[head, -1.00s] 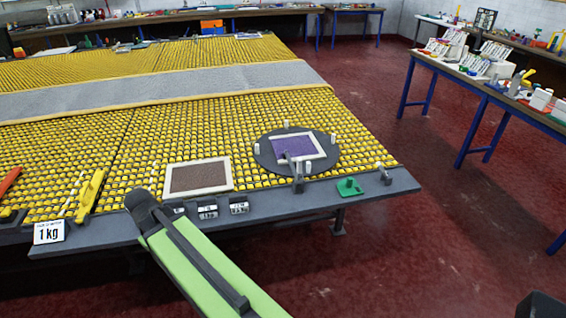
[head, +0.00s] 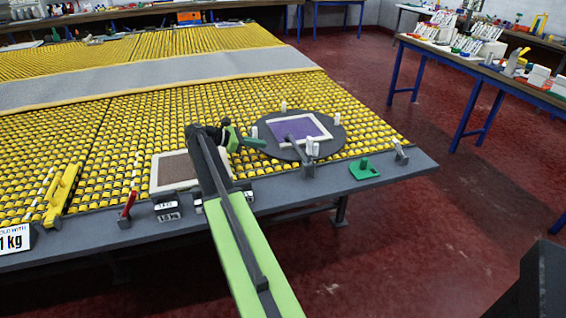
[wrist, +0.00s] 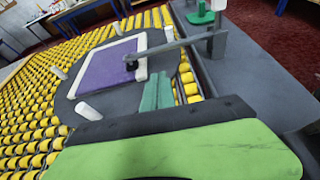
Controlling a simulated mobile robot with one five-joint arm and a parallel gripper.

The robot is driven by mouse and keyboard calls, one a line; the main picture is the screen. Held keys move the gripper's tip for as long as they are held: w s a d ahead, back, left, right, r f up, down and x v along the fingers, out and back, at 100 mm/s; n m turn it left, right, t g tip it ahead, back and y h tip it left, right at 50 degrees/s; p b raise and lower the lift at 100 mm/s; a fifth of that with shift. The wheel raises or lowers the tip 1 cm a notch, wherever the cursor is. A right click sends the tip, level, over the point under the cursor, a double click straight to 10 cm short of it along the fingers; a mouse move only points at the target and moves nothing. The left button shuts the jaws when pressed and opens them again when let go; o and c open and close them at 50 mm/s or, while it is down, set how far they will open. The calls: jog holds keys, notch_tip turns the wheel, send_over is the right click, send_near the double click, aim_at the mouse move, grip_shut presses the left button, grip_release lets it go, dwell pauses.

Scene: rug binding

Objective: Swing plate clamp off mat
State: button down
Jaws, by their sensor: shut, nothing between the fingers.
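The plate clamp is a grey bar (wrist: 175,46) on an upright post (head: 308,165) at the table's front edge. In the wrist view its dark pad end rests over the purple mat (wrist: 108,66). The mat lies in a white frame on a dark round plate (head: 335,140), and shows in the head view (head: 300,129). My gripper (head: 262,143) is shut and empty, at the left edge of the round plate. In the wrist view its teal fingers (wrist: 160,76) point toward the bar, with the tips apart from it in the picture.
White pegs (wrist: 90,111) stand around the round plate. A green fixture (head: 364,170) and a small grey post (head: 400,152) are to the right. A brown mat (head: 170,170) in a white frame, partly behind my arm, and a red handle (head: 129,203) are to the left.

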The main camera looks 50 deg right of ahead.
aim_at(286, 154)
jog(key=shift+w+d+f+g+b, duration=0.15)
jog(key=shift+d+f+b, duration=0.2)
jog(key=shift+f, duration=0.25)
jog(key=shift+d+f+g+b, duration=0.15)
jog(key=shift+d+f+b, duration=0.05)
jog(key=shift+d+f, duration=0.3)
jog(key=shift+d+n, duration=0.25)
jog(key=shift+n, duration=0.05)
jog(key=shift+r, duration=0.3)
jog(key=b+x, duration=0.3)
jog(key=x, duration=0.6)
jog(key=shift+d, duration=0.15)
jog(key=shift+s+d, duration=0.4)
jog(key=shift+s, duration=0.05)
